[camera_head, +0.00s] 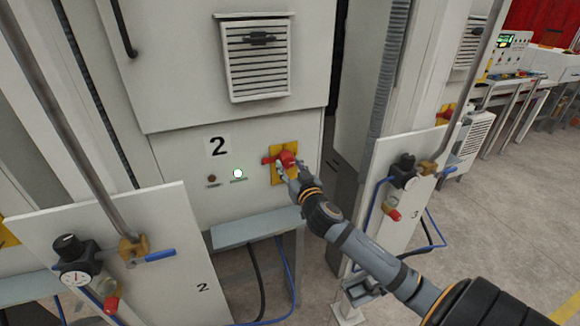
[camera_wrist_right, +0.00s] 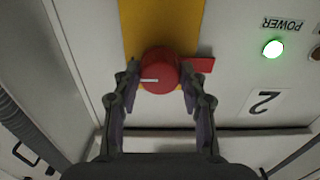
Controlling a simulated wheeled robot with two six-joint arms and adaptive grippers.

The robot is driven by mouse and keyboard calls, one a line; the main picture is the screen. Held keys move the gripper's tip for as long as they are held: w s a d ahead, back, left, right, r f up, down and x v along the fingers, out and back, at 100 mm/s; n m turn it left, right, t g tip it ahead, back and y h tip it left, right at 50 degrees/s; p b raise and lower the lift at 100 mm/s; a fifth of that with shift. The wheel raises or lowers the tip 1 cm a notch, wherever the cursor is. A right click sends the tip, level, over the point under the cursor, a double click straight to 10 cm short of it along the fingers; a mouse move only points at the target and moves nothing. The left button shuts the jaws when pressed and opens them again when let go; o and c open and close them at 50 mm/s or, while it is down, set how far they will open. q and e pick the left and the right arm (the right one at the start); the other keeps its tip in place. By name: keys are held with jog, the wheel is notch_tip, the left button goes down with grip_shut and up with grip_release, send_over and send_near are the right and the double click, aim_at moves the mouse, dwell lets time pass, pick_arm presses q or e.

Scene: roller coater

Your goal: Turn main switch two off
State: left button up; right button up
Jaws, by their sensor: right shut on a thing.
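Main switch two is a red rotary knob (camera_head: 286,158) with a red side tab on a yellow plate (camera_head: 276,176), on the cabinet front marked 2. In the right wrist view the red knob (camera_wrist_right: 159,72) has a white mark pointing left, and its tab points right. My right gripper (camera_head: 284,168) is shut on the knob, with one finger on each side of it in the wrist view (camera_wrist_right: 160,84). A green-white power light (camera_head: 238,174) is lit left of the switch; it also shows in the wrist view (camera_wrist_right: 273,48). My left gripper is not in view.
A grey ledge (camera_head: 252,229) juts out below the switch. White panels with gauges and valves stand at the left (camera_head: 100,240) and right (camera_head: 388,215). Hoses hang under the ledge. Open floor (camera_head: 500,230) lies to the right.

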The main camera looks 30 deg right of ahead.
jog(key=shift+c, duration=1.2)
jog(key=shift+n, duration=0.3)
jog(key=n+p, duration=0.1)
jog(key=n, duration=0.2)
jog(key=shift+r+n, duration=0.1)
jog(key=shift+n, duration=0.2)
jog(key=n+p, duration=0.1)
jog(key=n, duration=0.3)
jog(key=shift+d+n, duration=0.1)
jog(key=shift+n, duration=0.2)
jog(key=n+p, duration=0.1)
jog(key=n, duration=0.3)
jog(key=shift+n, duration=0.3)
jog(key=shift+n+p, duration=1.05)
jog(key=shift+n, duration=1.25)
